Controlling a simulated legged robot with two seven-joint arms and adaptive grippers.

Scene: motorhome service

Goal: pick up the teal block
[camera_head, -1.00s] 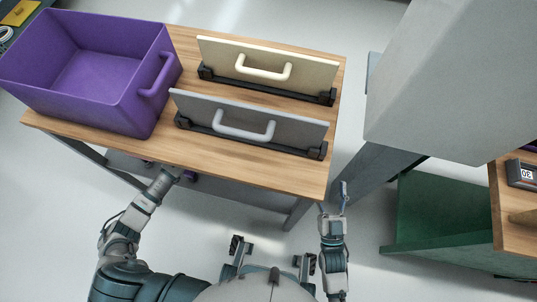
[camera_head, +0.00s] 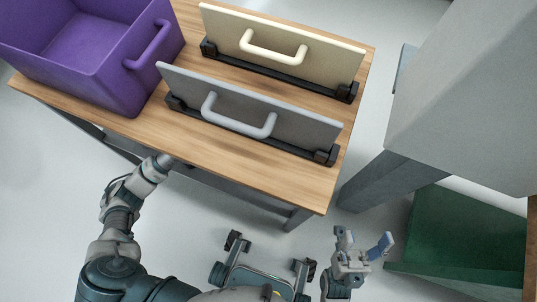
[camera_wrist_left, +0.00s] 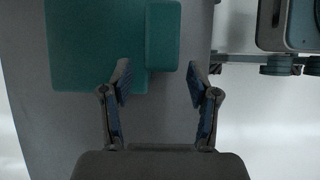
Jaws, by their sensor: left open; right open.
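The teal block (camera_wrist_left: 163,36) shows in the left wrist view as a small upright rectangle, just ahead of my left gripper (camera_wrist_left: 158,80). The gripper's two fingers are open, with nothing between them. The block lies against or over the right edge of a larger teal square (camera_wrist_left: 92,48); I cannot tell which. Both are on a grey surface (camera_wrist_left: 178,115). In the head view the left hand is hidden beneath the wooden tabletop, and the block does not show. My right gripper (camera_head: 362,241) is open and empty over the floor, right of the table.
The wooden table (camera_head: 250,182) carries a purple bin (camera_head: 130,85), a cream panel with a handle (camera_head: 335,62) and a grey panel with a handle (camera_head: 305,120). A table leg (camera_head: 297,218) stands near my right side. A grey cabinet (camera_head: 465,100) and green platform (camera_head: 455,245) are at the right.

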